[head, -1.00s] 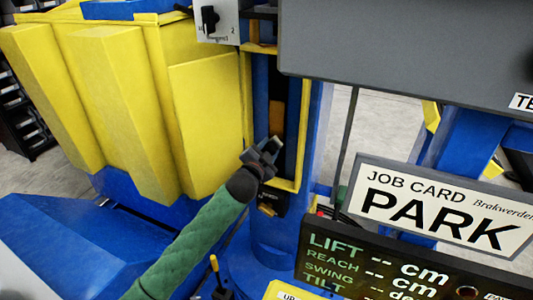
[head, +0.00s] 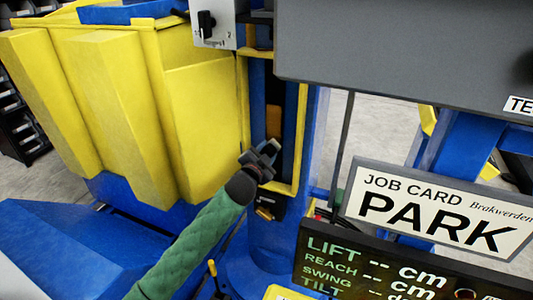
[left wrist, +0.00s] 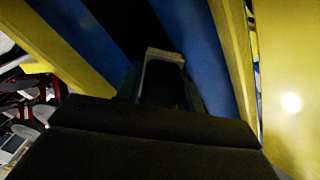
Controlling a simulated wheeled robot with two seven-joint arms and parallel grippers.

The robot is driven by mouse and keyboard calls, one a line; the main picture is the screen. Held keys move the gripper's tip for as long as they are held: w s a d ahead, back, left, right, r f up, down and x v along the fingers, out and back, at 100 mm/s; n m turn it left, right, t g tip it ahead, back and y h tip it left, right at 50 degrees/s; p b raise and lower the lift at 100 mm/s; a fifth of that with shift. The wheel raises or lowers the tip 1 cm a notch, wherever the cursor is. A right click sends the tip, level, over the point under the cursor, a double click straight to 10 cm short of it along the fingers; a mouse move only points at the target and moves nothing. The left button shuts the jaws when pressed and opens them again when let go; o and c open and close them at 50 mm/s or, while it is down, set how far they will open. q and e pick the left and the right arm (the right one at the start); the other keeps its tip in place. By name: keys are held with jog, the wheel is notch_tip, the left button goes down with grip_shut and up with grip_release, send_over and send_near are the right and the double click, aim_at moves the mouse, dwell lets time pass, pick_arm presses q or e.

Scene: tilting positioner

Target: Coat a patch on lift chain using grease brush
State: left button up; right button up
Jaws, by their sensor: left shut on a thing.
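My left gripper (head: 263,158), on the green-sleeved arm, is at the open front of the blue column. It is shut on the grease brush, mostly hidden by the gripper; its pale end (left wrist: 164,56) shows between the fingers in the left wrist view. The lift chain cannot be made out clearly; inside the column is a dark slot (head: 291,115) framed in yellow. An orange-brown strip (head: 274,121) shows in this slot just above the gripper. Whether the brush touches anything in there I cannot tell. My right gripper is not in view.
A large yellow ribbed body (head: 120,110) stands close on the left. A grey panel (head: 400,50) fills the upper right. A job card reading PARK (head: 440,212) and a dark readout board (head: 385,262) stand at the lower right. A grey switch box (head: 218,22) is above.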

aim_at(273, 134)
pick_arm(q)
jog(key=shift+x, duration=0.85)
jog(key=shift+r, duration=0.15)
jog(key=shift+r+p, duration=1.55)
jog(key=shift+r, duration=0.35)
jog(key=shift+f, duration=0.15)
